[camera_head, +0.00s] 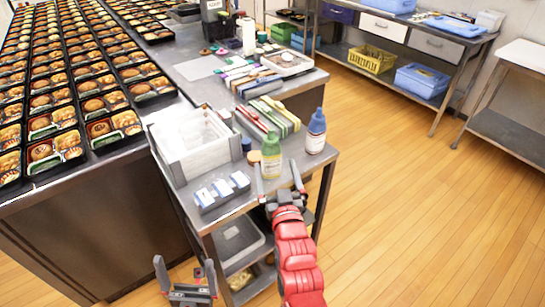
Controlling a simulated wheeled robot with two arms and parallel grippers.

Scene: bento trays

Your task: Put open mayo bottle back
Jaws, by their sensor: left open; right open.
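A pale bottle with a green top (271,147) stands upright near the front edge of the steel cart (291,187). A bottle with a blue top and a white label (316,133) stands upright to its right. I cannot read the labels, so I cannot tell which one is the mayo. My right gripper (277,168), on the red arm, is open, with its fingers to either side of the green-topped bottle's lower part in the picture; contact cannot be told. My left gripper (185,266) is open and empty, low in front of the cart.
On the cart are a white container (181,160), a holder with small blue-white packs (217,190), a tan round lid (253,157) and colored long packs (268,115). Rows of bento trays (50,150) fill the left counter. The wooden floor (420,220) at right is clear.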

